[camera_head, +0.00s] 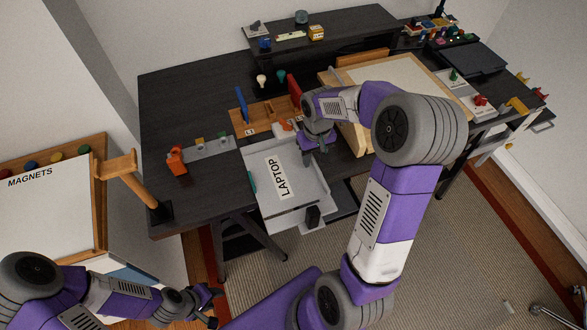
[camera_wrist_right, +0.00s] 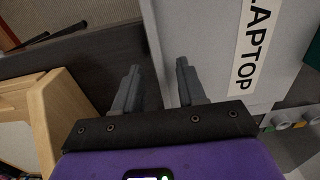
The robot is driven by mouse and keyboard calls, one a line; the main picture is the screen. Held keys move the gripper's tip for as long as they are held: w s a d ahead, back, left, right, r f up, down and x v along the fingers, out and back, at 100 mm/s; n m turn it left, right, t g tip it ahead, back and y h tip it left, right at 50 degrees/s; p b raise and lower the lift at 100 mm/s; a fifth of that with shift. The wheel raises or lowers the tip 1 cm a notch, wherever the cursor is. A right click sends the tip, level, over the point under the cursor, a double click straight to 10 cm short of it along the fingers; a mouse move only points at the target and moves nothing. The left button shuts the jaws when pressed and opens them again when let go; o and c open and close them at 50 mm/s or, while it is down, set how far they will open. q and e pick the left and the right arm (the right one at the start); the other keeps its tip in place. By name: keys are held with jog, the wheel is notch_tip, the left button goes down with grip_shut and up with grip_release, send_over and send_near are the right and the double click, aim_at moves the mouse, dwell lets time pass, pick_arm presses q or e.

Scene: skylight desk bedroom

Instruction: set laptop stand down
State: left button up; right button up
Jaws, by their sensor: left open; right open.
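The laptop stand (camera_head: 306,187) is a pale grey panel with a white "LAPTOP" label, at the front edge of the dark desk. Its front part reaches out past the desk edge. In the right wrist view the stand (camera_wrist_right: 207,45) fills the upper right. My right gripper (camera_head: 318,154) is above the right side of the stand. My left gripper (camera_head: 206,306) is open and empty, low at the lower left, far from the stand.
A wooden tray (camera_head: 255,124) lies behind the stand. A grey strip (camera_head: 208,149) with small objects lies left of it. A large wooden-framed board (camera_head: 385,78) is to the right. A wooden post (camera_head: 137,185) stands at the desk's left front corner. The desk's back left is clear.

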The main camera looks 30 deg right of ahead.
jog(key=shift+f, duration=0.3)
grip_shut()
jog(key=shift+r, duration=0.1)
dwell(1.1)
